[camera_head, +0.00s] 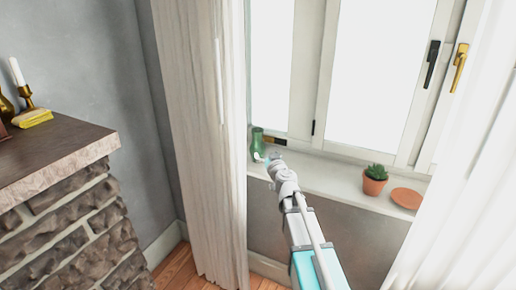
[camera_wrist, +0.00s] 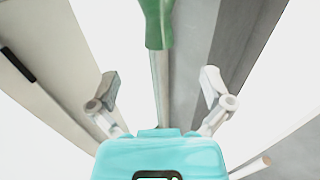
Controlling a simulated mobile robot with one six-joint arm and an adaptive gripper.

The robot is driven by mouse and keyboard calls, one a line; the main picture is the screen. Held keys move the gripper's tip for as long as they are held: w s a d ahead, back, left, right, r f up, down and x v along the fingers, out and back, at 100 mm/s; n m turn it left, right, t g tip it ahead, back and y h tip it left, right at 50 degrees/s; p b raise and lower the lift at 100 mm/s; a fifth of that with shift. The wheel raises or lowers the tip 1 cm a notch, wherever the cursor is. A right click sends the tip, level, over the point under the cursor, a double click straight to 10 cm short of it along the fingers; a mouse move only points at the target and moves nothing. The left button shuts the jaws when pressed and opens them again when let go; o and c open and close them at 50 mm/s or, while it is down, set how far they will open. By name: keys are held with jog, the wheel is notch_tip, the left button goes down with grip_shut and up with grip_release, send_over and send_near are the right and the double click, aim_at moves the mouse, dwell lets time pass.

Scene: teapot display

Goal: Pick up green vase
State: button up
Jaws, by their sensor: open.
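The green vase (camera_head: 257,141) stands on the white windowsill, at its left end beside the curtain. In the wrist view, part of the green vase (camera_wrist: 156,22) shows at the top centre, beyond the fingertips. My gripper (camera_head: 265,158) is at the sill just in front of the vase, and its far side is partly hidden by my wrist. In the wrist view my gripper (camera_wrist: 160,88) has its two fingers spread wide with nothing between them. The vase lies roughly in line with the gap between the fingers.
The windowsill (camera_head: 333,182) also holds a potted succulent (camera_head: 375,180) and a terracotta saucer (camera_head: 406,198) to the right. A white curtain (camera_head: 205,130) hangs close to the vase's left. A stone mantel (camera_head: 60,150) with candlestick (camera_head: 25,97) stands at far left.

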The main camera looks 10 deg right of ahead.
aim_at(259, 140)
jog(key=shift+w+a, duration=0.2)
jog(key=shift+w, duration=1.2)
jog(key=shift+w+a, duration=0.15)
jog(key=shift+w, duration=1.25)
jog(key=shift+w+a, duration=0.2)
jog(key=shift+w, duration=1.2)
jog(key=shift+w, duration=0.1)
jog(key=shift+w+a, duration=0.2)
jog(key=shift+w, duration=2.3)
jog(key=shift+c, duration=0.3)
jog(key=c, duration=1.3)
jog(key=shift+r, duration=0.15)
